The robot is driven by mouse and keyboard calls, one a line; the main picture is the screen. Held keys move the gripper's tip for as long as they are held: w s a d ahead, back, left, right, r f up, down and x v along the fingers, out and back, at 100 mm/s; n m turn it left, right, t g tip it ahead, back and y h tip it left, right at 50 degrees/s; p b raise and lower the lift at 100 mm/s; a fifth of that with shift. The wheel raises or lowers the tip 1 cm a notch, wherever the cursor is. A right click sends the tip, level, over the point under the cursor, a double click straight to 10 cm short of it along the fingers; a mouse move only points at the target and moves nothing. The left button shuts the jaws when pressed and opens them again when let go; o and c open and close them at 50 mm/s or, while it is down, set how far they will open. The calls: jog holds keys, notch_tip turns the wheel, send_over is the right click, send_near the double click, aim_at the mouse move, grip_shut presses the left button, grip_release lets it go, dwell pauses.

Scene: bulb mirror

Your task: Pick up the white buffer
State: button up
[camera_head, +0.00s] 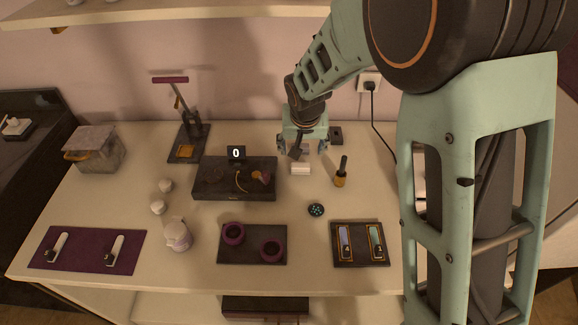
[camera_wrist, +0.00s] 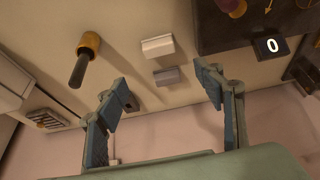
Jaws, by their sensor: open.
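The white buffer (camera_head: 300,169), a small white block, lies on the table in front of my gripper in the head view. In the wrist view, the white buffer (camera_wrist: 157,47) lies beyond the fingertips, between the two fingers from side to side. A small grey block (camera_head: 295,154) sits just behind it. The grey block (camera_wrist: 168,76) is nearer the fingers in the wrist view. My gripper (camera_head: 301,149) is open and empty above the table, pointing down. Its two blue fingers are spread wide apart in the wrist view (camera_wrist: 162,78).
A dark bottle with a yellow-brown part (camera_head: 341,174) stands to the right. A black tray (camera_head: 235,192) with a "0" display (camera_head: 236,153) is to the left. A small round dark item (camera_head: 316,210) lies in front. A dark block (camera_head: 335,134) sits near the wall.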

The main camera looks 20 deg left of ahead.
send_over(301, 165)
jog(key=s, duration=0.2)
notch_tip(301, 165, down, 5)
jog(key=shift+s+d+f, duration=0.1)
jog(key=shift+f, duration=0.05)
jog(key=x, duration=0.4)
jog(key=shift+s+d+f+p, duration=0.15)
jog(key=shift+d+f+p, duration=0.1)
jog(key=shift+p, duration=0.1)
jog(key=shift+w+a+f, duration=0.1)
jog(key=shift+w+f, duration=0.15)
jog(key=shift+f, duration=0.2)
jog(key=shift+c, duration=0.3)
jog(key=c, duration=0.9)
